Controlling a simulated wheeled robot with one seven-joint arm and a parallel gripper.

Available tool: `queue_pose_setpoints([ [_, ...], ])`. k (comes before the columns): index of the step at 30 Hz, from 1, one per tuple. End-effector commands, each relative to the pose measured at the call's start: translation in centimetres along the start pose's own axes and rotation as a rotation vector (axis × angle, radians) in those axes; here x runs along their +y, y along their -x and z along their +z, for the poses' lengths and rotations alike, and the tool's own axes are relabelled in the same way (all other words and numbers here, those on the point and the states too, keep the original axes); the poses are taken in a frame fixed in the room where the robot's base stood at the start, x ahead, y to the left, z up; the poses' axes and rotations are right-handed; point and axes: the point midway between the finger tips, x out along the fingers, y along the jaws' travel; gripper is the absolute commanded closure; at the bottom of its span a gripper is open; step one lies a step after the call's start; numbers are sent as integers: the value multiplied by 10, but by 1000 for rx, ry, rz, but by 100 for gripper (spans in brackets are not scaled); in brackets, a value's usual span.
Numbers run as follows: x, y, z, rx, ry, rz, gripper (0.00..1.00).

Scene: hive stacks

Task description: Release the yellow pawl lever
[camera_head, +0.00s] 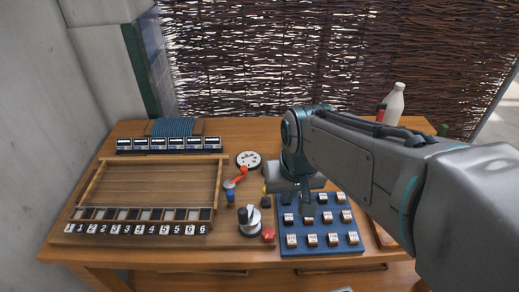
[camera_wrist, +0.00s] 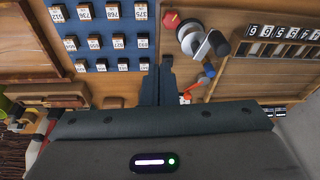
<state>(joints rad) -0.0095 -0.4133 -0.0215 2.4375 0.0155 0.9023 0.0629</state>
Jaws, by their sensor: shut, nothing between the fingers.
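A small yellow piece (camera_head: 265,189), which may be the pawl lever, shows just left of my gripper in the head view. It is small and partly dark, so its shape and position are unclear. I cannot make it out in the wrist view, where my gripper body covers the lower half. My gripper (camera_head: 307,196) is shut and empty, over the upper left part of the blue peg board (camera_head: 287,244). In the wrist view the closed fingers (camera_wrist: 158,78) point between the blue board and the knobs.
Near the yellow piece are an orange-red lever (camera_head: 238,178), a round dial (camera_head: 248,159), a silver crank knob (camera_head: 249,219) and a red knob (camera_head: 268,234). A wooden tray (camera_head: 150,183) with numbered slots is at left. A white bottle (camera_head: 394,104) stands behind my arm.

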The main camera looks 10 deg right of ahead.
Motion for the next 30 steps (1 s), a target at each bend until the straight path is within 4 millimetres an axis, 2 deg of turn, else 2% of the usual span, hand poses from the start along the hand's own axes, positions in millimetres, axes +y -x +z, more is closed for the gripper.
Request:
queue_pose_setpoints([
  [8, 5, -1, -73, -111, -205, -33, 100],
  [18, 20, -33, -154, -231, -449, -24, 100],
  [24, 29, -55, -183, -273, -544, -8, 100],
  [30, 32, -64, -193, -288, -581, 0, 100],
])
